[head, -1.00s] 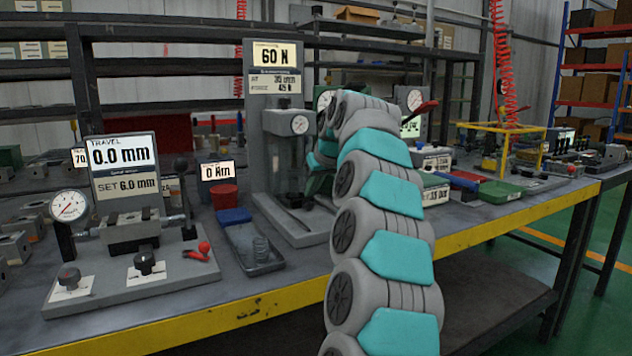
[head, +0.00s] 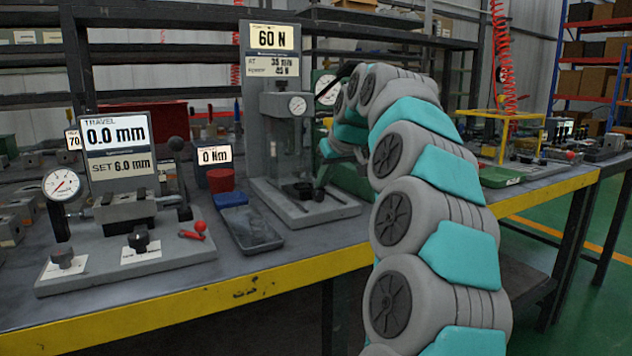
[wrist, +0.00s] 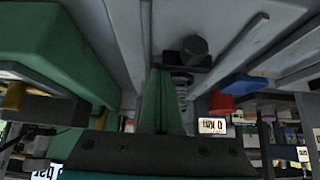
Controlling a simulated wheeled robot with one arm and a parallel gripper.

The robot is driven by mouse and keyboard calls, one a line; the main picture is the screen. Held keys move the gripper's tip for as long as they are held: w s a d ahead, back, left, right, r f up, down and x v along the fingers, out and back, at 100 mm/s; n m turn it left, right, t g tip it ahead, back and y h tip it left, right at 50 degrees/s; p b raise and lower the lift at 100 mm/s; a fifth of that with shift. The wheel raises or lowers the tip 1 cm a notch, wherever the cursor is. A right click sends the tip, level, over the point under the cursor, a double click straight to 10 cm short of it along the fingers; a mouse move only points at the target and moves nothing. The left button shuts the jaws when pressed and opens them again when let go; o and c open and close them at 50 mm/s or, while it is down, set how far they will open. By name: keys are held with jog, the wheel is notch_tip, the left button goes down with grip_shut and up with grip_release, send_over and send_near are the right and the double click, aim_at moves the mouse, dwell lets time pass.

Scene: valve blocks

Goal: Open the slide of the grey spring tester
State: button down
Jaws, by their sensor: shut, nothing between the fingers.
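The grey spring tester (head: 268,150) stands on the bench just left of my arm in the head view. Its sign reads 60 N, a dial head hangs on its column, and a clear panel seems to stand below. A dark round seat (head: 303,190) sits on its base plate. I cannot clearly tell the slide or its position. In the wrist view, which is upside down, the seat shows as a dark knob (wrist: 194,48) with a coil beside my gripper. My gripper (wrist: 161,74) has its green fingers together, empty, close to the tester. In the head view my arm mostly hides it.
A green press (wrist: 60,55) stands close beside my gripper, right of the tester in the head view. A grey tray (head: 250,232), a red cup (head: 221,180) and a travel gauge rig (head: 130,215) are to the left. The bench has a yellow front edge (head: 250,290).

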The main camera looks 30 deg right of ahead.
jog(key=s+b, duration=0.1)
jog(key=s, duration=0.3)
jog(key=shift+s, duration=0.3)
